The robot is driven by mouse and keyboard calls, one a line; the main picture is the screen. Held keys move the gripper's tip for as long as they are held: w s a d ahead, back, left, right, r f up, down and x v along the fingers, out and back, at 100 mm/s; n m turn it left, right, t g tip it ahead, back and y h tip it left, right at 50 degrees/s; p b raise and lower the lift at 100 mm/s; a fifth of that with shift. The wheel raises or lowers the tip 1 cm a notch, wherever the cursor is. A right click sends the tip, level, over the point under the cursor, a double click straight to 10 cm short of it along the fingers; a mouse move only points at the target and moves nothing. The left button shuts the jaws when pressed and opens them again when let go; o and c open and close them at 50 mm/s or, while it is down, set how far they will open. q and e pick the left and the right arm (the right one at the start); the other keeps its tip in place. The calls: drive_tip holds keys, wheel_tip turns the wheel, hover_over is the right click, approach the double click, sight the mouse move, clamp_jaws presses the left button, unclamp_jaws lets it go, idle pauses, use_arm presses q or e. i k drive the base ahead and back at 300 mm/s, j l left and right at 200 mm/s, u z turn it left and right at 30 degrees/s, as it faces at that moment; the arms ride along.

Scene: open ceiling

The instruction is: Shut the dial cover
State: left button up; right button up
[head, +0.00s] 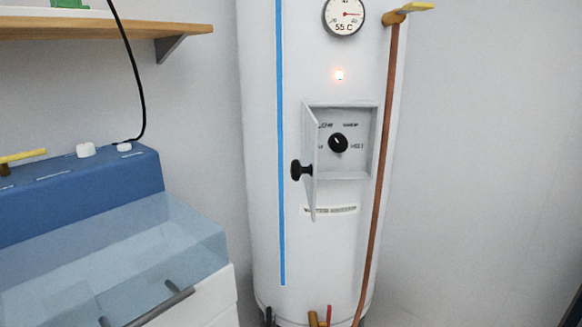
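The dial cover (309,178) is a thin pale flap with a black knob (296,170). It is hinged at the left side of a square recess (369,112) in the white water heater (258,120). The cover stands open, swung out and seen nearly edge-on. Inside the recess is a black dial (338,143) on a grey plate with printed labels; "HOT" reads at its right, and part of the left label is hidden by the cover. Neither of my grippers is in view.
A copper pipe (382,180) runs down just right of the recess, with a yellow-handled valve (408,12) on top. A gauge (344,15) reads 55 C. A blue, clear-fronted unit (90,195) stands left under a wooden shelf (100,28).

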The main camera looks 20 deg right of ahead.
sight(309, 170)
drive_tip(key=j+z, duration=0.2)
drive_tip(key=z, duration=0.15)
drive_tip(key=j+z, duration=0.2)
drive_tip(key=z, duration=0.2)
drive_tip(key=j+z, duration=0.2)
drive_tip(key=z, duration=0.15)
drive_tip(key=k+z, duration=0.1)
drive_tip(key=k+j, duration=0.05)
